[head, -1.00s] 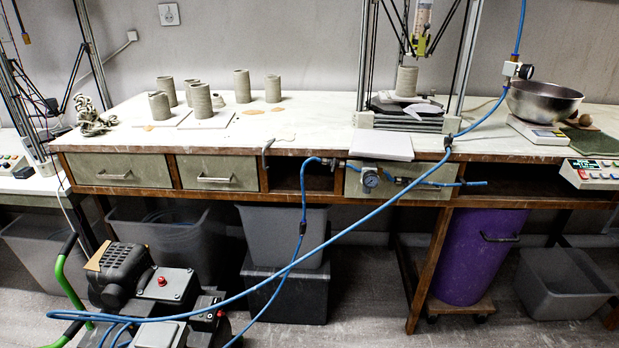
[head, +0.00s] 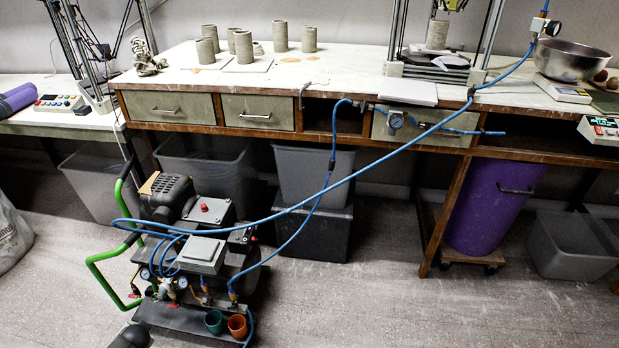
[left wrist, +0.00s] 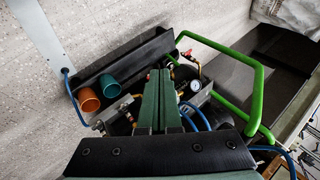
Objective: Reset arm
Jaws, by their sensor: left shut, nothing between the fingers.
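My left gripper (left wrist: 160,73) shows in the left wrist view with its two green fingers shut together and nothing between them. It points over the compressor (left wrist: 195,95), in front of its gauge and fittings from that camera. The orange cup (left wrist: 89,98) and the green cup (left wrist: 109,86) lie to the left of the fingers in that view. In the head view the compressor (head: 200,255) stands on the floor at lower left, with a green handle (head: 105,262). My left gripper is not clearly visible in the head view. My right gripper is in neither view.
A workbench (head: 340,72) runs across the back with several clay cylinders, a printer frame and a metal bowl (head: 570,60). A blue hose (head: 345,178) spans from compressor to bench. Grey bins and a purple bin (head: 490,205) stand beneath. The floor (head: 400,300) at front right is clear.

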